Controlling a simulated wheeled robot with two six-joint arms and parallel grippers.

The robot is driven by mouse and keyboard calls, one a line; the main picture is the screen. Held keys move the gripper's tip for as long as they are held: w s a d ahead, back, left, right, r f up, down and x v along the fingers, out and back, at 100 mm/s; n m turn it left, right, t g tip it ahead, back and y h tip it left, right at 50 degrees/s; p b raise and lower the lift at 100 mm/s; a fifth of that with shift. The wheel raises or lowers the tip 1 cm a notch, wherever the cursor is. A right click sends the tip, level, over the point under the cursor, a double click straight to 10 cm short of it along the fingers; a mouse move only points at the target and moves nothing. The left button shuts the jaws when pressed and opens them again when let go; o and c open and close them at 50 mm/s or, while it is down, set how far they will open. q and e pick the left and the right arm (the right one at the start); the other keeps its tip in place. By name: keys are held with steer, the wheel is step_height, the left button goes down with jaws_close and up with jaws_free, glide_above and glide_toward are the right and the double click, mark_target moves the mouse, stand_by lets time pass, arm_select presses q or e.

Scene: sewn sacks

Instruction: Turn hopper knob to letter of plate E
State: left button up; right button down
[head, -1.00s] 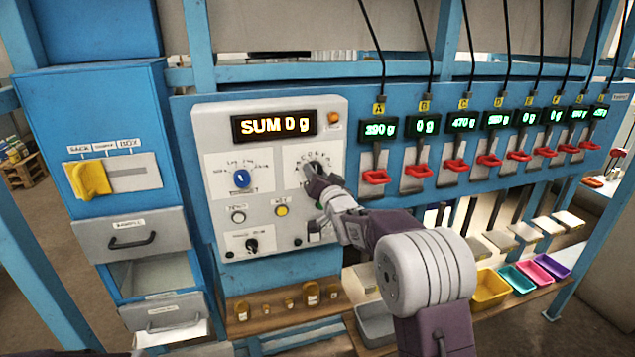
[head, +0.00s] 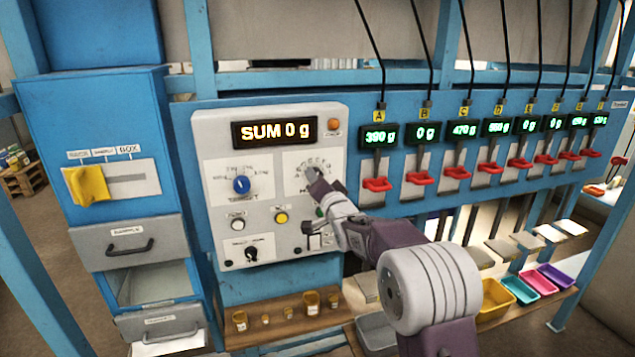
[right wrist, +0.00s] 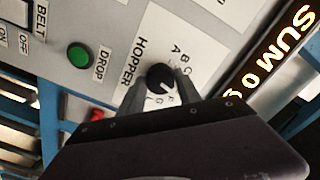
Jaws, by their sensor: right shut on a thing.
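The hopper knob (right wrist: 160,77) is a small black round knob with a white pointer line, on a white dial card marked HOPPER. My right gripper (right wrist: 158,84) is shut on it, one finger on each side, in the right wrist view. The pointer slants to the lower right there; the letter it meets cannot be read, as a finger covers part of the ring. In the head view my right gripper (head: 316,184) covers the knob. Plate E's yellow label (head: 530,108) is in the row at right, above a display reading 0 g. My left gripper is out of view.
The grey control panel (head: 215,150) reads SUM 0 g and carries a blue knob (head: 241,185) and a yellow button (head: 281,217). A green DROP button (right wrist: 79,55) is close to my right gripper. Red levers and coloured trays (head: 540,284) are at right.

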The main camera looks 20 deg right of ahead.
steer(key=shift+r, duration=0.1)
steer(key=c, duration=0.8)
jaws_free()
steer(key=shift+c, duration=0.2)
steer(key=s+b, duration=0.3)
steer(key=s, duration=0.6)
steer(key=shift+d+b, duration=0.2)
steer(key=shift+b, duration=0.1)
